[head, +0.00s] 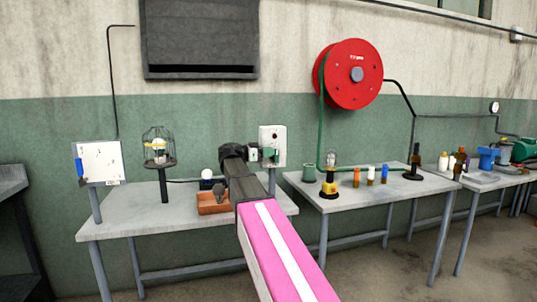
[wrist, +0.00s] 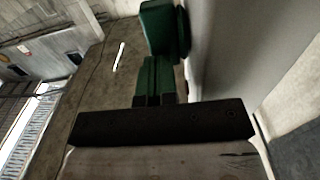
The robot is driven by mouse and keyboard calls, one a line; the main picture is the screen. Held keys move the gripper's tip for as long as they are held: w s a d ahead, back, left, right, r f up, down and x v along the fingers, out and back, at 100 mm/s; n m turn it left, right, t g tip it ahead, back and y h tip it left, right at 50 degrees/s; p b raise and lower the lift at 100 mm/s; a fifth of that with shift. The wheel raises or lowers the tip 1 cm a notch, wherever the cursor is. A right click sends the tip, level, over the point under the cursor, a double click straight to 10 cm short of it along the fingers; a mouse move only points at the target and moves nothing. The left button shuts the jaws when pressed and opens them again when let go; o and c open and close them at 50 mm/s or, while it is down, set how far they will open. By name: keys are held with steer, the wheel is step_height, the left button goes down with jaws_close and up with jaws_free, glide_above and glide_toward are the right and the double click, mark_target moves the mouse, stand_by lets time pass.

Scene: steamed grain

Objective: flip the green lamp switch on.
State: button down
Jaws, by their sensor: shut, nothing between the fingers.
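A white switch panel (head: 278,133) stands upright at the back of the left table, against the green wall. A green switch part (head: 269,153) sits on its front. In the wrist view the green part (wrist: 160,28) lies just beyond my fingertips, beside the pale panel face (wrist: 222,50). My gripper (head: 254,154) is shut and empty, right at the switch. Its green-looking fingers also show in the wrist view (wrist: 156,75). I cannot tell whether they touch the switch, nor its position. A caged lamp (head: 158,162) stands on the left of the same table.
An orange-brown tray (head: 213,209) and a white ball (head: 207,174) on a dark base lie below my arm. A white board (head: 98,162) stands at the left. The right table (head: 338,200) holds a yellow-based bulb and several small bottles. A red hose reel (head: 345,90) hangs above.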

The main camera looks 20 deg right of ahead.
steer(key=shift+d+r, duration=0.65)
steer(key=shift+d, duration=0.05)
stand_by(0.6)
stand_by(0.4)
